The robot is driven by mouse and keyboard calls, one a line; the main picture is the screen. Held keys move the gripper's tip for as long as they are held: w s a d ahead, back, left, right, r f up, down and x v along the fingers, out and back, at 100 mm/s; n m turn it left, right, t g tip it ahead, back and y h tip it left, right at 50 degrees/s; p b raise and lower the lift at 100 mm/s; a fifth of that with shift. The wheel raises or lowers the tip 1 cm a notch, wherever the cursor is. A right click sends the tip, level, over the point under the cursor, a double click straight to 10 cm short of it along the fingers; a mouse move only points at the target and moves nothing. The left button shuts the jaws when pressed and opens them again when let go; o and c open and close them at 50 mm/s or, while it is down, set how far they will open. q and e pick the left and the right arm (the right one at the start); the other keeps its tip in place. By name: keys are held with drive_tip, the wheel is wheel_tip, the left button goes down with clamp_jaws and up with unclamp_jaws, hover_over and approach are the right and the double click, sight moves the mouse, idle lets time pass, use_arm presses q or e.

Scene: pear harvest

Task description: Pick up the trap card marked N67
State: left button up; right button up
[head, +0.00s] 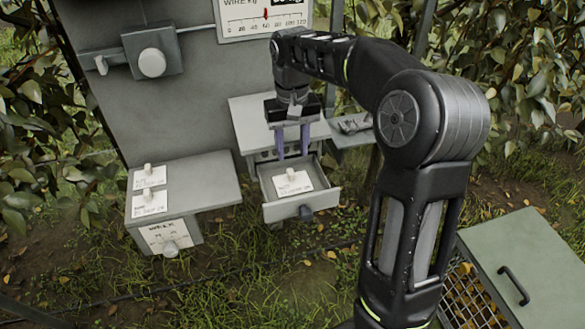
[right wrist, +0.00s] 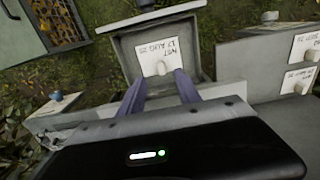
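A white trap card (head: 302,184) with a small pale knob lies in the open drawer (head: 325,201). In the right wrist view the fingers (right wrist: 161,78) reach toward the card's knob, and I see no clear contact. My left gripper is in neither view.
Two similar knobbed cards (head: 150,177) lie on a grey cabinet (head: 205,178) at the left; its front has a labelled, knobbed drawer (head: 168,234). A gauge panel (head: 264,18) stands behind. A green lidded crate (head: 535,262) is at the lower right. Leaves surround the place.

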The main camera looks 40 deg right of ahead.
sight(292, 174)
drive_tip(key=shift+s+a+f, duration=0.15)
drive_tip(key=shift+f, duration=1.1)
drive_tip(key=shift+f+p, duration=0.8)
drive_tip(key=shift+f, duration=1.8)
clamp_jaws()
